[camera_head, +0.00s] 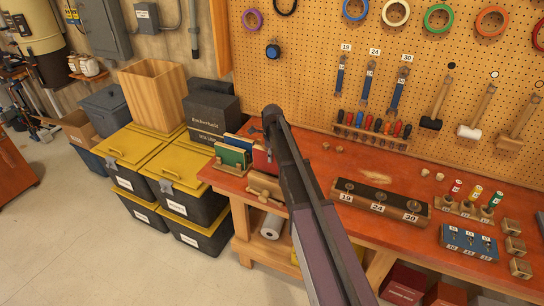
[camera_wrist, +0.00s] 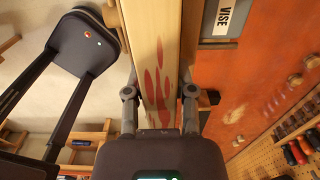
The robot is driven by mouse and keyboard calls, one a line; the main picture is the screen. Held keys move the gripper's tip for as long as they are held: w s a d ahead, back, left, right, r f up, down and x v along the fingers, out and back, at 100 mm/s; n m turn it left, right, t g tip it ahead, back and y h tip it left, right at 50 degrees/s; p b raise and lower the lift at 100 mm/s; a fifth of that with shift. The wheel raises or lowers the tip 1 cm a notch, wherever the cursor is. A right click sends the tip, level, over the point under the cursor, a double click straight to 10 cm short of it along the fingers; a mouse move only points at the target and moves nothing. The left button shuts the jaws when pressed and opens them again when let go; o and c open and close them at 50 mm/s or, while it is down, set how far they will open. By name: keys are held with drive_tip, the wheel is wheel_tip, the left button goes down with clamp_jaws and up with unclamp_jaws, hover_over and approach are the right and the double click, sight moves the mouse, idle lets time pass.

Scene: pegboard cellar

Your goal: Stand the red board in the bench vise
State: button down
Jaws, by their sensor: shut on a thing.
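The red board (camera_head: 262,161) stands upright at the left end of the bench, directly under my gripper (camera_head: 270,142). My arm hides part of it. In the wrist view my gripper (camera_wrist: 160,93) has a finger on each side of a pale wooden strip with red smears (camera_wrist: 158,75), which looks like the board's edge. A low wooden block, likely the vise (camera_head: 265,187), is at the front edge beside the board. A "VISE" label (camera_wrist: 224,17) shows right of the strip. Whether the board sits between the jaws is hidden.
A green board (camera_head: 231,154) stands in a wooden rack just left. Black bins with yellow lids (camera_head: 180,172) stand left of the bench. A numbered block (camera_head: 380,203), a rack of screwdrivers (camera_head: 372,132) and small blocks lie to the right.

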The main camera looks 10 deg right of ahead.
sight(272, 167)
drive_tip(key=shift+f, duration=0.2)
drive_tip(key=shift+f+b, duration=0.4)
drive_tip(key=shift+b, duration=0.15)
drive_tip(key=shift+f+b, duration=0.35)
drive_tip(key=shift+f+b, duration=0.35)
drive_tip(key=shift+f+b, duration=0.65)
drive_tip(key=shift+f+b, duration=0.7)
drive_tip(key=shift+f+b, duration=0.25)
drive_tip(key=shift+b, duration=0.05)
drive_tip(key=shift+c, duration=1.8)
unclamp_jaws()
